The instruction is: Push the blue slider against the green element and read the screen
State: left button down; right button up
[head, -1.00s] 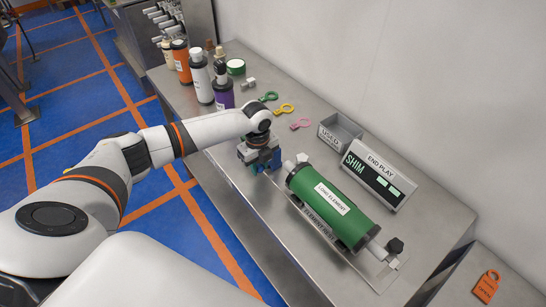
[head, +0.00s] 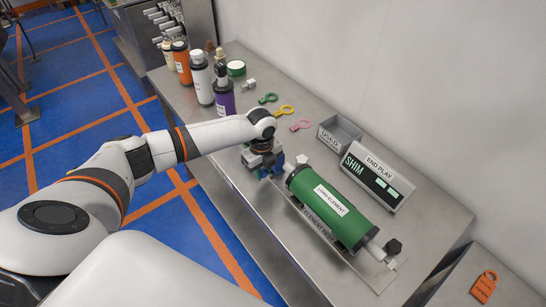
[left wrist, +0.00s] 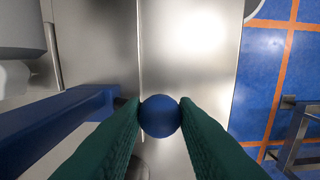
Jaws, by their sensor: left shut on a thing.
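The green long element (head: 335,210) lies in its element rest (head: 316,222) on the steel bench. My left gripper (head: 271,167) is at the element's upper-left end, close to its white end fitting (head: 302,160). In the left wrist view my left gripper (left wrist: 160,118) has its two dark green fingers shut on a round blue knob (left wrist: 160,116), which I take to be the slider's. The slider's body is mostly hidden in the head view, and I cannot tell whether it touches the element. The end play screen (head: 382,189) shows pale green lit windows, too small to read. My right gripper is not in view.
A grey bin marked used (head: 340,132) stands beside the screen. Green, yellow and pink ring tags (head: 285,111) lie along the wall. Several bottles (head: 200,78) stand at the far end. An orange tag (head: 486,287) lies at lower right.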

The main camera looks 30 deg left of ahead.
pick_arm(q)
jog(key=shift+s+d+p, duration=0.3)
jog(key=shift+d+p, duration=0.15)
jog(key=shift+d, duration=0.3)
jog(key=shift+s+d+p, duration=0.3)
jog(key=shift+d+p, duration=0.15)
jog(key=shift+d, duration=0.3)
jog(key=shift+s+d, duration=0.15)
jog(key=shift+d, duration=0.1)
jog(key=shift+d+f, duration=0.1)
jog(key=c, duration=1.1)
grip_release()
jog(key=shift+r+p, duration=0.35)
notch_tip(320, 180, up, 6)
jog(key=p, duration=0.6)
jog(key=shift+r, duration=0.25)
